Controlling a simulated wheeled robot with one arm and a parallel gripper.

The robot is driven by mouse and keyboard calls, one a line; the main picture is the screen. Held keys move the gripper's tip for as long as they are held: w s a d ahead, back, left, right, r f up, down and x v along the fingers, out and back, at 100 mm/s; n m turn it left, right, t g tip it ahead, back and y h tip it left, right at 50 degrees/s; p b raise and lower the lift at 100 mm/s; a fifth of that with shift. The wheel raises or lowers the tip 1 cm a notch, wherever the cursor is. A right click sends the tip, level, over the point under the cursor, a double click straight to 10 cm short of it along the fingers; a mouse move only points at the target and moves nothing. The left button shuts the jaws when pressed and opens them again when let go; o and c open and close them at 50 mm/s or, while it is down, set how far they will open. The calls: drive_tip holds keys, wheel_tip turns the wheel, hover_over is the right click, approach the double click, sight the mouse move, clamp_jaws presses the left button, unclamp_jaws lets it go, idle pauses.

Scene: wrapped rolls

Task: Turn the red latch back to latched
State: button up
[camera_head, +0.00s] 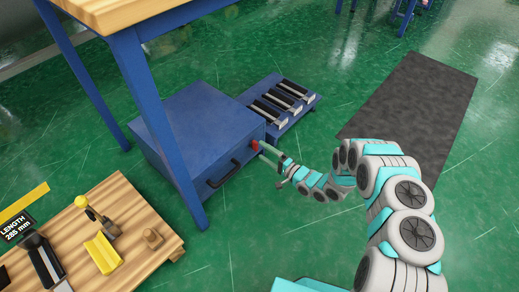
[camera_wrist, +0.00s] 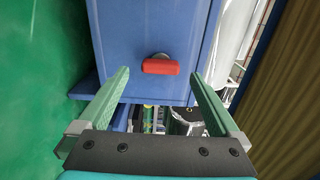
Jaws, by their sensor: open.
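The red latch (camera_head: 255,145) is on the front of the blue box (camera_head: 200,122), near its right edge. In the wrist view the red latch (camera_wrist: 160,67) is a short bar on a round grey pivot, lying crosswise in the picture on the box face (camera_wrist: 125,40). My gripper (camera_head: 264,152) is open in front of the latch. In the wrist view my gripper (camera_wrist: 160,78) has its two green fingers on either side of the bar, with a gap on each side. I cannot tell how far the fingertips are from the box face.
A black handle (camera_head: 222,174) sticks out of the box front. A blue table leg (camera_head: 160,125) stands close before the box. A blue rack (camera_head: 285,103) with dark items lies beyond it. A wooden bench (camera_head: 140,235) stands lower left. A dark mat (camera_head: 420,110) and open green floor lie right.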

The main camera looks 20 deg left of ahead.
drive_tip(key=shift+v, duration=2.15)
